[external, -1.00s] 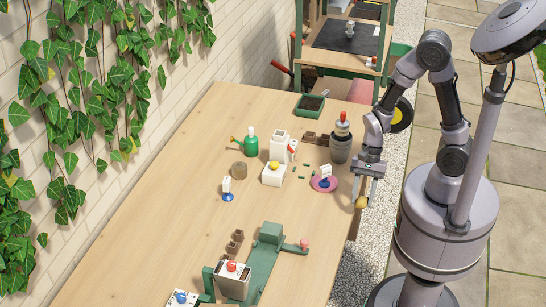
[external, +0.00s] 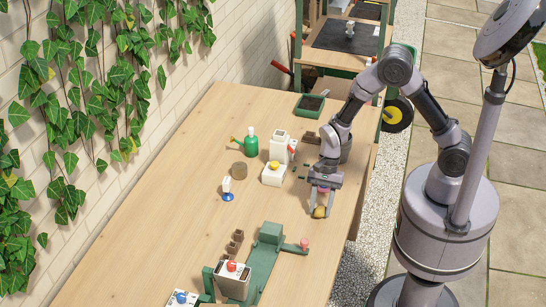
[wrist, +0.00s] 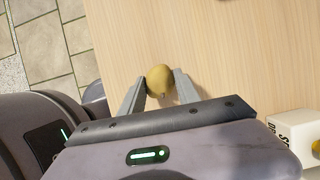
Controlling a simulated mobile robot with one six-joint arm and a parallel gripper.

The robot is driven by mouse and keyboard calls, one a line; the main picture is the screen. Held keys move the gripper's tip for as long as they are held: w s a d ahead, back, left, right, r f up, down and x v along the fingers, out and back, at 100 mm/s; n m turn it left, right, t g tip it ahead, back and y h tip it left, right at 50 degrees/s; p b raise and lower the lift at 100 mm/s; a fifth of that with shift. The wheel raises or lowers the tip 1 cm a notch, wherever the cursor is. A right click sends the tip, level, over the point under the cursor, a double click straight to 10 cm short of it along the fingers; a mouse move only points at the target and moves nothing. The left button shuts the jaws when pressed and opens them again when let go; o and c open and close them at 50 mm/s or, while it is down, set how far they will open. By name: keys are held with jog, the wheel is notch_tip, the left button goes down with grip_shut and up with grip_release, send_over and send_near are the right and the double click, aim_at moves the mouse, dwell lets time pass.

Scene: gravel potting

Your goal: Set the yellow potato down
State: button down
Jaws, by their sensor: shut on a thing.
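The yellow potato (external: 319,212) is between the fingers of my gripper (external: 321,207), over the right part of the wooden table. In the wrist view the potato (wrist: 159,79) sits between the two grey fingertips (wrist: 160,85), with bare wood around it. My gripper is shut on it. Whether the potato touches the table or hangs just above it, I cannot tell.
A white box with a yellow knob (external: 273,174) stands to the left of my gripper. A green fixture (external: 265,260) with a pink-topped arm (external: 304,244) lies nearer the front. A blue-based white item (external: 227,189) stands further left. The wood (external: 330,245) around the potato is clear.

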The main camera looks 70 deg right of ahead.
jog(key=shift+f, duration=0.2)
jog(key=c, duration=0.9)
grip_release()
